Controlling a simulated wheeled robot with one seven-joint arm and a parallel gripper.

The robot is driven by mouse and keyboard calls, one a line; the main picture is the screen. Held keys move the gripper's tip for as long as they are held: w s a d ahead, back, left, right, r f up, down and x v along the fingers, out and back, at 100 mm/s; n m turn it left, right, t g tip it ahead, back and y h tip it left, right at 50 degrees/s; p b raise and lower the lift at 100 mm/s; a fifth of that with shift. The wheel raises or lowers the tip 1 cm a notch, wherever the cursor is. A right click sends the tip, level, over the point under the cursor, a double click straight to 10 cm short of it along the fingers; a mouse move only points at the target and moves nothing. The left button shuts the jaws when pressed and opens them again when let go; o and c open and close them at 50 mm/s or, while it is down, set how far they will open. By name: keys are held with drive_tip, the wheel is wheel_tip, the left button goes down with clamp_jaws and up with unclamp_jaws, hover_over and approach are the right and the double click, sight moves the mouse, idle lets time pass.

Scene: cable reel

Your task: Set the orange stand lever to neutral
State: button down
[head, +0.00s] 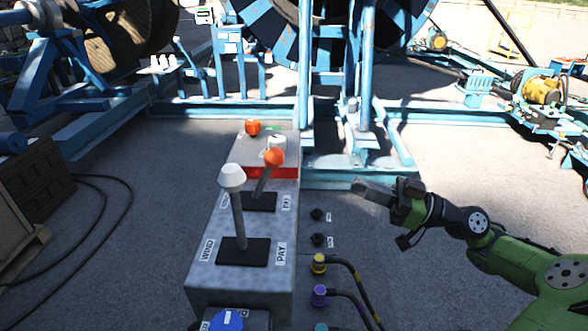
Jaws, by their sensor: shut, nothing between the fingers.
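The orange-knobbed lever (273,157) stands on the grey control console (207,268), behind the white-knobbed lever. Its shaft rises from a black slot plate and leans to the right. My gripper (362,191) is shut and empty. It hangs in the air to the right of the console, apart from the lever and pointing left toward it. The label beside the lever's plate is too small to read.
The white-knobbed lever (232,178) stands nearly upright in front, between WIND and PAY labels. Behind the orange lever are a red strip (270,173), a white knob (277,142) and an orange-red knob (252,128). Capped cables run along the right side.

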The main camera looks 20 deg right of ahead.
approach(265, 176)
wheel_tip(265, 176, up, 5)
drive_tip(key=w+a, duration=0.2)
drive_tip(key=w, duration=0.1)
drive_tip(key=shift+f+p, duration=0.1)
drive_tip(key=shift+p, duration=0.35)
drive_tip(key=shift+s, duration=0.1)
